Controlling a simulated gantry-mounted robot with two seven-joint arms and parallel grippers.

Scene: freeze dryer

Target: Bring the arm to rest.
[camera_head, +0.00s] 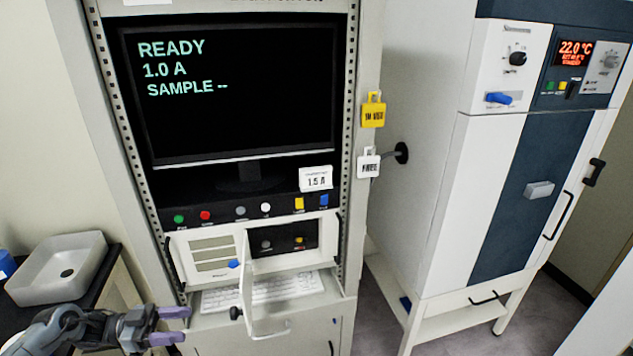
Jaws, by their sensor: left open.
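My left gripper (172,326) is in the lower left of the head view. Its two purple-grey fingers point to the right, apart from each other, with nothing between them. It is in front of the lower part of the instrument rack (352,170), left of a small open panel door (262,290) and touching nothing that I can see. My right gripper does not show.
The rack's screen (240,100) reads READY, 1.0 A, SAMPLE --. A keyboard (275,288) lies on a shelf behind the open door, which juts out. A sink (60,268) stands at the left. A white and dark blue cabinet (440,200) stands at the right, with floor between.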

